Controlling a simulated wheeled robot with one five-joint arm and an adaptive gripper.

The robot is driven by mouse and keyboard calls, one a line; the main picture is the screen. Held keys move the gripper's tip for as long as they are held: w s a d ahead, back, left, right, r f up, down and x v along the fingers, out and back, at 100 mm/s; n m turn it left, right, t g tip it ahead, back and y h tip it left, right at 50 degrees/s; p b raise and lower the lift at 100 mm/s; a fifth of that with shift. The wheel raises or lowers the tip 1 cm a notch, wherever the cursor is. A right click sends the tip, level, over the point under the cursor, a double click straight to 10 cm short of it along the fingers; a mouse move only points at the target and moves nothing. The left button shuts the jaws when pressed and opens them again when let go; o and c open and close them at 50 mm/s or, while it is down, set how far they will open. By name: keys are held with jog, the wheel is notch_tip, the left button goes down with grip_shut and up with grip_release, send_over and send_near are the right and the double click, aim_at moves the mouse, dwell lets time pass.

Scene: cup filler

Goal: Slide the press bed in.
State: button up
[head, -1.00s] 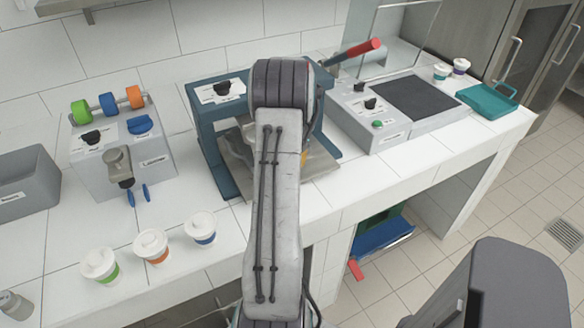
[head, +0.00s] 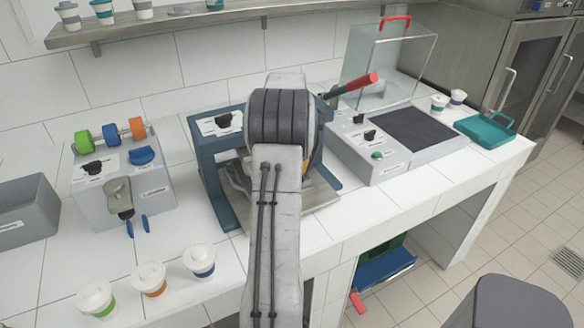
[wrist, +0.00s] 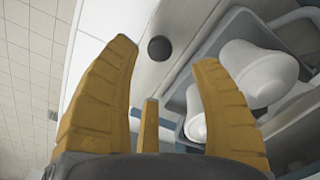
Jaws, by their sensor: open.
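The press, a blue frame (head: 210,165) with a dark knob on its label plate, stands on the counter in the head view. Its grey metal bed (head: 320,197) shows low at its front, beside my arm, which hides much of it. In the wrist view my gripper (wrist: 164,54) is open, with yellow fingers spread and nothing between them. A round dark knob (wrist: 159,48) on a pale surface shows between the fingertips; I cannot tell if they touch it. White cups (wrist: 245,72) sit in a blue-grey frame (wrist: 185,95) to the right.
A red-handled lever (head: 352,86) stands right of the press, next to a grey unit with a dark plate (head: 413,130). A dispenser (head: 122,178) is at left. Several lidded cups (head: 150,280) line the front edge. A teal tray (head: 485,130) is far right.

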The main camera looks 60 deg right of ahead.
jog(key=shift+r, duration=2.35)
